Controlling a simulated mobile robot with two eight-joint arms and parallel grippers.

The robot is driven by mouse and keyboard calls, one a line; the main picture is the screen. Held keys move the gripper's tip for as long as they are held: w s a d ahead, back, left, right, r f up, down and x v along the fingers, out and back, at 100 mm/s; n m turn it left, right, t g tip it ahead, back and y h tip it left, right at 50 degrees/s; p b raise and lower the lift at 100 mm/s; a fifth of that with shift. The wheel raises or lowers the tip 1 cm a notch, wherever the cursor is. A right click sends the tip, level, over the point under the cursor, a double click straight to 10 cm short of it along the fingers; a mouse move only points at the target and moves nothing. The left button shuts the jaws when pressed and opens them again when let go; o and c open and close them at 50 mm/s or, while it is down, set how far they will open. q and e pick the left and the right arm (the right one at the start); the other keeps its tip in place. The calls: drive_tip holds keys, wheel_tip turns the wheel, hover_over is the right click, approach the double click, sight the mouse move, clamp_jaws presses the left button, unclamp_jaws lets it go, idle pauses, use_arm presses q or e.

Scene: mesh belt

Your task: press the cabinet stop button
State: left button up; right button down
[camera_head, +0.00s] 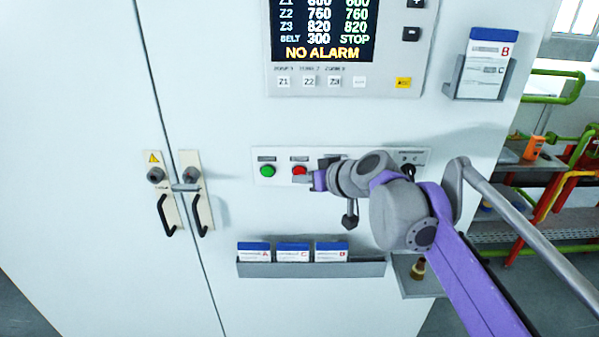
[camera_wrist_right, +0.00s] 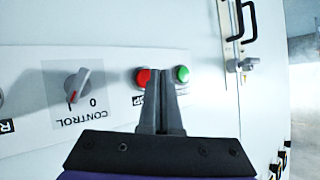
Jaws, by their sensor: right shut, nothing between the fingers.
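The red stop button (camera_head: 299,170) sits on the white cabinet's button strip (camera_head: 282,181), just right of the green button (camera_head: 268,171). My right gripper (camera_head: 302,179) is shut and empty, its fingertips at the red button's lower edge in the head view. In the right wrist view the shut fingertips (camera_wrist_right: 161,78) lie between the red button (camera_wrist_right: 142,77) and the green button (camera_wrist_right: 183,74), covering part of the red one's edge. Whether they touch the button cannot be told. My left gripper is not in view.
A CONTROL knob (camera_wrist_right: 77,84) is on the same strip. Above is a display (camera_head: 325,30) reading BELT 300 STOP and NO ALARM. A card rack (camera_head: 312,268) juts out below. Door handles (camera_head: 166,214) are at left; green and red railings (camera_head: 560,170) at right.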

drive_tip(key=s, duration=0.5)
idle(0.4)
idle(0.3)
drive_tip(key=s+d+f+m+g+h, duration=0.1)
drive_tip(key=s+d+f+h, duration=0.1)
drive_tip(key=s+d+f, duration=0.3)
drive_tip(key=s+d+f+m+g+h, duration=0.1)
drive_tip(key=s+d+f, duration=0.5)
drive_tip(key=s+f, duration=0.6)
drive_tip(key=s+d+f+m+g+h, duration=0.2)
drive_tip(key=s+d+f+h, duration=0.2)
drive_tip(key=s+d+f, duration=0.2)
wheel_tip(320, 180, down, 4)
drive_tip(key=shift+s+f+m+h, duration=0.2)
drive_tip(key=shift+s+m+h, duration=0.15)
drive_tip(key=shift+s, duration=0.9)
